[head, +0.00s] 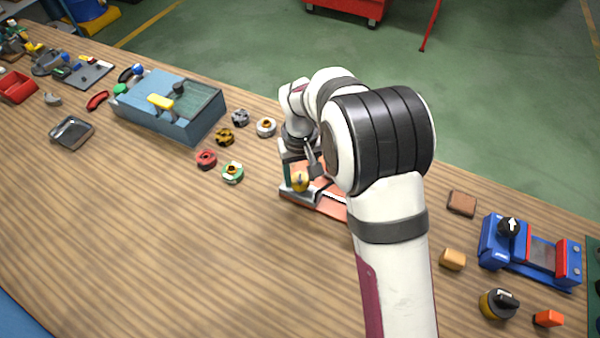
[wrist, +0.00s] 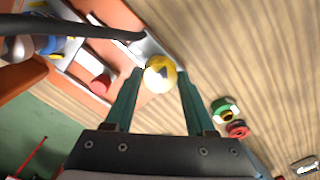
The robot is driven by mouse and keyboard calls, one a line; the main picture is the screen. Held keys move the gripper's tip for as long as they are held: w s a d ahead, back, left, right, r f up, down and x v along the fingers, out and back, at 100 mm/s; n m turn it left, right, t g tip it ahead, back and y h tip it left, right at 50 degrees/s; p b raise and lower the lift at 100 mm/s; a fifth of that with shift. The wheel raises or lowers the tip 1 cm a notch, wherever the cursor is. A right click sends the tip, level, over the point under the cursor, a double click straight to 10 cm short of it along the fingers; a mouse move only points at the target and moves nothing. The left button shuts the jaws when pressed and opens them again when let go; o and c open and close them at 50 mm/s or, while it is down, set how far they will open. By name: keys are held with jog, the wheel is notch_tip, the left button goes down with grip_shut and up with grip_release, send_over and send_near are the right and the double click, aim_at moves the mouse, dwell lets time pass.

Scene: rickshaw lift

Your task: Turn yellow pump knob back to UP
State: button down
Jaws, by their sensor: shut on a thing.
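The yellow pump knob (head: 300,183) sits on the near left end of an orange-red pump base (head: 330,207) with pale metal parts. In the wrist view, the round yellow knob (wrist: 160,84) shows a dark mark on its top. I cannot tell for sure which way the mark points. My gripper (head: 300,172) reaches down over the base and is shut on the knob. In the wrist view, the teal fingers of my gripper (wrist: 160,76) stand on both sides of the knob. My arm hides much of the base in the head view.
A blue-grey box (head: 150,115) with a yellow handle stands at the upper left. Several coloured rings lie between it and the base, among them a green one (head: 232,172). A blue clamp (head: 530,255) and small blocks lie at the right. The front left table is clear.

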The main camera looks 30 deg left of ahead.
aim_at(300, 178)
jog(key=n, duration=1.2)
jog(key=shift+n, duration=0.3)
dwell(0.5)
jog(key=shift+c, duration=1.2)
grip_release()
notch_tip(300, 178, up, 16)
jog(key=shift+f, duration=0.1)
